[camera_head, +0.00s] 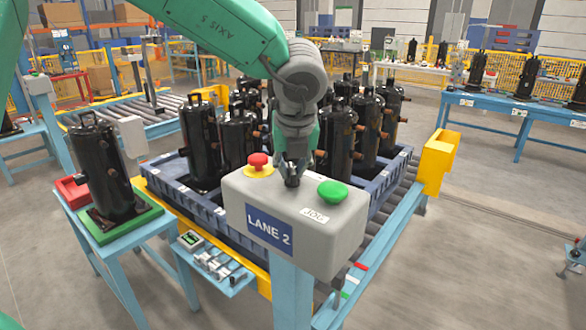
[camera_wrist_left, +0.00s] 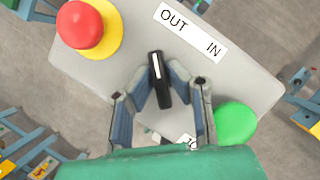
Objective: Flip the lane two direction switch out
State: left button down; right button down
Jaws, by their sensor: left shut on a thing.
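The lane two control box (camera_head: 300,215) is a grey box with a blue LANE 2 sign (camera_head: 269,231). Its direction switch is a black knob (camera_wrist_left: 159,79) with a white line, between the red button and the green button. A white label (camera_wrist_left: 190,32) reads OUT on the left and IN on the right. The white line points up and slightly left, nearer the OUT side. My left gripper (camera_head: 293,178) comes down from above and is shut on the knob; its fingers (camera_wrist_left: 160,92) sit on either side of it. My right gripper is not in view.
A red mushroom button (camera_head: 258,160) on a yellow ring and a green jog button (camera_head: 332,191) flank the switch closely. Behind the box, a blue pallet (camera_head: 384,188) holds several black compressors. Another compressor (camera_head: 103,170) stands on a green plate at left.

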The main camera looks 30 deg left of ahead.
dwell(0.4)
pick_arm(q)
jog(key=c, duration=1.6)
grip_release()
jog(key=shift+r, duration=0.2)
jog(key=v, duration=1.1)
jog(key=shift+d+r, duration=0.2)
